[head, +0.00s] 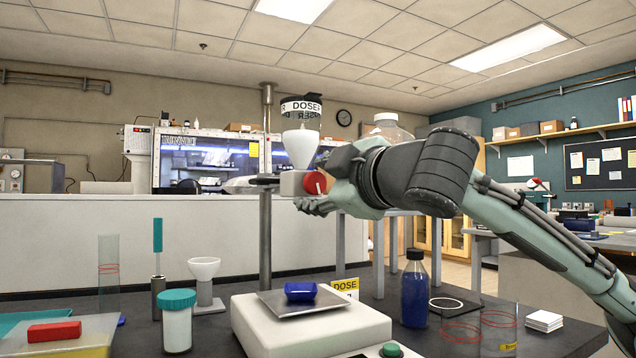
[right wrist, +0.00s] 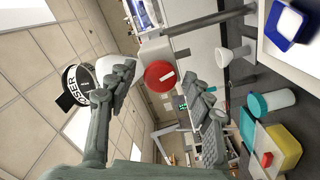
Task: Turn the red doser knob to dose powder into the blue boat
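In the right wrist view the knob (right wrist: 159,76) is a red disc with a white mark. My right gripper (head: 316,205) is at the knob; in its wrist view the fingers (right wrist: 160,88) are spread to either side of the knob, not visibly touching it. The blue boat (head: 300,291) sits on the balance pan below the doser, and also shows in the wrist view (right wrist: 284,20). My left gripper is not in view.
The white balance (head: 262,335) has a green button (head: 391,349). A teal-capped jar (head: 177,325), white funnel (head: 204,270) and red block (head: 54,330) are at left.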

